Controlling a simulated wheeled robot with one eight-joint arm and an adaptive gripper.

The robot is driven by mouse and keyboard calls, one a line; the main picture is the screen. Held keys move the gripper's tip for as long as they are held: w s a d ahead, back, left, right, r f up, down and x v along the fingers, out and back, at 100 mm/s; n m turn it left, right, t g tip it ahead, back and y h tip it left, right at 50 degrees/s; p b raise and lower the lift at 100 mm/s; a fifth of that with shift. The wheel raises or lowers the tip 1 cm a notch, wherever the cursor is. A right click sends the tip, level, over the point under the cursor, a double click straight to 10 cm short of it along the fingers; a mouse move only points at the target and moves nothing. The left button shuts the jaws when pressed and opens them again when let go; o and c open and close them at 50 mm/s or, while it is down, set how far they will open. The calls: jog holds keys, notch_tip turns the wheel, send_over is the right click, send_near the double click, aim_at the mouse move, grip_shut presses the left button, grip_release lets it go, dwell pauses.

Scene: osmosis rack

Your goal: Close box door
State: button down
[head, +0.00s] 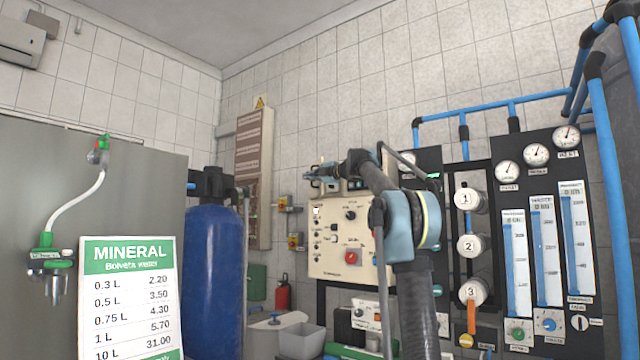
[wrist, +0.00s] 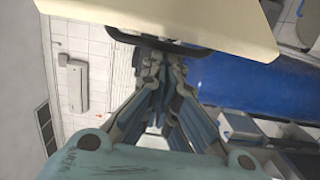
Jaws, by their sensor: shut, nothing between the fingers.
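A cream control box (head: 375,257) with knobs, small switches and a red button stands in the middle of the head view. Its front face looks flat; how far its door stands open I cannot tell. My gripper (head: 318,176) is at the box's upper left, in front of its top edge, with my arm coming from the right. In the wrist view a cream panel (wrist: 205,18) fills the top, close beyond the fingertips. My gripper (wrist: 160,62) is shut and empty there. Whether the fingertips touch the panel is unclear.
A blue tank (head: 212,270) stands left of the box. A gauge board (head: 542,200) and blue pipes stand at the right. A price sign (head: 128,300) is at the front left. A red extinguisher (head: 283,293) and a grey bin (head: 298,342) are low behind.

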jog(key=w+d, duration=0.2)
jog(key=d, duration=0.6)
dwell(0.4)
jog(key=shift+s+a, duration=0.1)
jog(key=s+d, duration=0.4)
jog(key=d, duration=0.4)
jog(key=shift+s, duration=0.2)
jog(key=shift+d, duration=0.15)
